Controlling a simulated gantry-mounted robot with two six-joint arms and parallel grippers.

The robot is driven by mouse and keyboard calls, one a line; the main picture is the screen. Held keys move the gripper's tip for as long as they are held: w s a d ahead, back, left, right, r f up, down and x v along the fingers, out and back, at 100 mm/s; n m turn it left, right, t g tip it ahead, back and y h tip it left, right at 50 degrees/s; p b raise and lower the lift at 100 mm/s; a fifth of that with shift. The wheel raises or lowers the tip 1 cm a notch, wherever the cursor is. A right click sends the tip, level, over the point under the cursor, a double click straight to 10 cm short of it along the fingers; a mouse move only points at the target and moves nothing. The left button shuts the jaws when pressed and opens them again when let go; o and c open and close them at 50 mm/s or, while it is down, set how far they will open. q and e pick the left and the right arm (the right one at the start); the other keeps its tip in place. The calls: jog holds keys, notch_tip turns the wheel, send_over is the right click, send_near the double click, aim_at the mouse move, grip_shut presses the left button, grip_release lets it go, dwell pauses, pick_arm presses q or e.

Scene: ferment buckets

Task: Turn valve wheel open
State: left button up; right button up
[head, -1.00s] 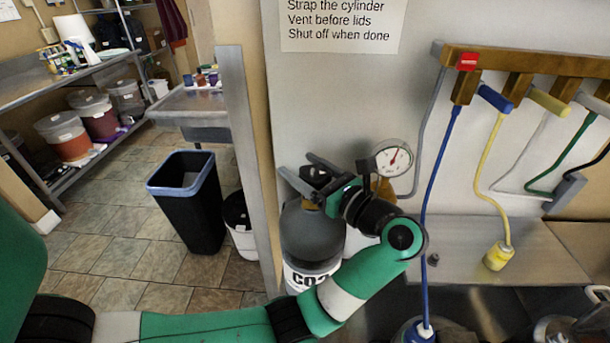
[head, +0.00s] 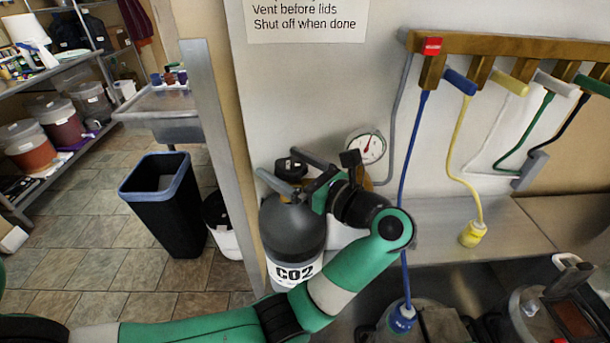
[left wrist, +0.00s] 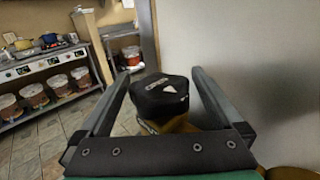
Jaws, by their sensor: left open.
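The valve wheel is a black knob (head: 291,165) on top of the grey CO2 cylinder (head: 292,232), in the middle of the head view. My left gripper (head: 288,172) is open, with one finger on each side of the knob. In the left wrist view the knob (left wrist: 160,97) sits between the two spread fingers (left wrist: 158,85), with gaps visible on both sides. A yellowish brass part (left wrist: 168,126) shows below it. My wrist hides part of the cylinder's right side. My right gripper is not in view.
A pressure gauge (head: 366,147) stands just behind my left wrist. A metal post (head: 220,150) rises left of the cylinder. Coloured hoses hang from a brass manifold (head: 510,45) at right. A black bin (head: 165,210) stands on the floor at left.

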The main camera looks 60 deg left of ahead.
aim_at(302, 177)
pick_arm(q)
jog(key=b+v, duration=0.2)
jog(key=v, duration=0.7)
jog(key=shift+f, duration=0.2)
jog(key=shift+w+d+r+b, duration=0.15)
jog(key=shift+d+b, duration=0.15)
jog(key=shift+d, duration=0.05)
